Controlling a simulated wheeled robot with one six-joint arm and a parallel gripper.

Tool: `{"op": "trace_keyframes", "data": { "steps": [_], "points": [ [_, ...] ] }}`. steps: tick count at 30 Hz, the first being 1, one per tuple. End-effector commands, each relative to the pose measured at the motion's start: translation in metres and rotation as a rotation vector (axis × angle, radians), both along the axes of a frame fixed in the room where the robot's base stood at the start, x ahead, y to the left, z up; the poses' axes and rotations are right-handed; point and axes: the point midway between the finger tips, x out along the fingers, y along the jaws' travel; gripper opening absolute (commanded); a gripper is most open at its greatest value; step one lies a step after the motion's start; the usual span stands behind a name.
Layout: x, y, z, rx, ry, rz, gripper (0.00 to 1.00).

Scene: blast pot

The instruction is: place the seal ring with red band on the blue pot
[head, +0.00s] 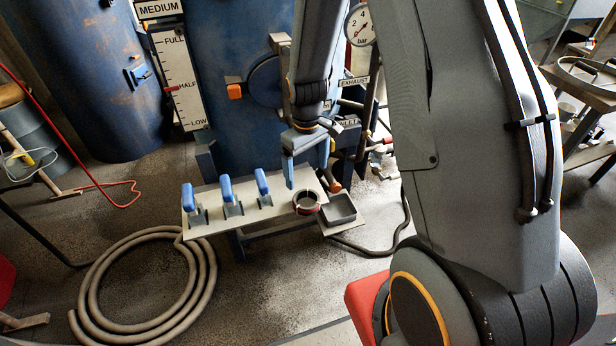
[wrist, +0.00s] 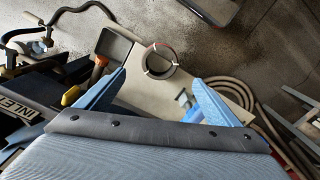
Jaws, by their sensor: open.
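The seal ring (head: 306,201) lies flat near the right end of a pale shelf; a reddish band shows on its side. It also shows in the wrist view (wrist: 160,60), just beyond my fingertips. My gripper (head: 306,178) is open and empty, with its blue fingers pointing down above the ring. In the wrist view my gripper (wrist: 160,84) has its fingers spread wider than the ring, which sits between their lines and apart from both. A large blue pot (head: 235,70) stands behind the shelf; its top is out of view. Another blue vessel (head: 85,70) stands at left.
The pale shelf (head: 262,220) carries several blue-handled clamps (head: 227,190). A dark tray (head: 338,209) sits right beside the ring. A pressure gauge (head: 360,25) and pipes stand close to the right. A coiled hose (head: 150,285) lies on the floor.

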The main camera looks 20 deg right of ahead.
Motion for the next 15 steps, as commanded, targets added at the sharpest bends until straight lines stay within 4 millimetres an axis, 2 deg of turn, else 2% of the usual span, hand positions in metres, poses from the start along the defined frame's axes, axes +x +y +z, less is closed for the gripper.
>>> {"op": "trace_keyframes", "data": {
  "steps": [5,9,15],
  "points": [
    [-0.023,0.0,0.038,0.0,-0.013,-0.064,0.87],
    [-0.061,0.0,0.08,0.002,-0.027,-0.161,0.87],
    [-0.122,0.001,0.124,0.007,-0.044,-0.293,0.87]
  ]
}}
